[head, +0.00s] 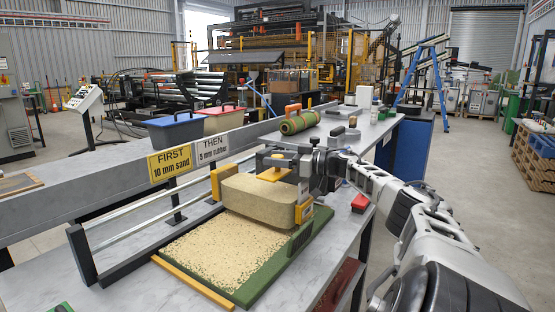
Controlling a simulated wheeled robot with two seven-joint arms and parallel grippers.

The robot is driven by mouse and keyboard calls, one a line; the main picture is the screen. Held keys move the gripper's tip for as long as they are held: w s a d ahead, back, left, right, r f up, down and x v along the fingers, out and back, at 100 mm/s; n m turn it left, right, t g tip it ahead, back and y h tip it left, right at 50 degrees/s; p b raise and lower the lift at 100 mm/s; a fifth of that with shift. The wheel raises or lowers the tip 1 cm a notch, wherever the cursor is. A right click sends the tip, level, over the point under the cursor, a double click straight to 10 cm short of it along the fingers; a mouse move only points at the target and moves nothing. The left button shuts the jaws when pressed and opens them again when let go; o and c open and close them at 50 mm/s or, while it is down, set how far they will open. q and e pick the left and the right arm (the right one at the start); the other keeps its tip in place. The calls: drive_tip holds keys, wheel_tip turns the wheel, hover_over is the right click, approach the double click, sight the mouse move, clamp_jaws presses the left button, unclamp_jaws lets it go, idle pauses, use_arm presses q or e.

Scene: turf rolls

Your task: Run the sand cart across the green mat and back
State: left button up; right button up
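The sand cart (258,201), a tan box with yellow end pieces, stands over the far part of the green mat (300,243). Pale sand (215,250) covers the mat in front of the cart, with green showing along the right and near edges. My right gripper (274,172) is at the top of the cart and appears closed on its yellow handle. Its fingertips are partly hidden. The mat under and behind the cart is hidden. My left gripper is not in view.
Silver rails (150,221) run along the mat's left side. A yellow sign (170,162) reads "FIRST 10 mm sand", a grey one (213,147) "THEN 5 mm rubber". Behind are a blue bin (175,132), a red bin (220,122) and a green roll (299,122).

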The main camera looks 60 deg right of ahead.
drive_tip(key=shift+p+v, duration=0.5)
drive_tip(key=shift+v, duration=0.95)
use_arm(q)
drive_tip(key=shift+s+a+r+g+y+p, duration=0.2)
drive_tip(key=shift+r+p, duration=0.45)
drive_tip(key=shift+p, duration=1)
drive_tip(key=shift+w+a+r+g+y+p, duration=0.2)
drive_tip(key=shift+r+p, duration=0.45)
drive_tip(key=shift+p, duration=1)
use_arm(e)
drive_tip(key=v, duration=1.3)
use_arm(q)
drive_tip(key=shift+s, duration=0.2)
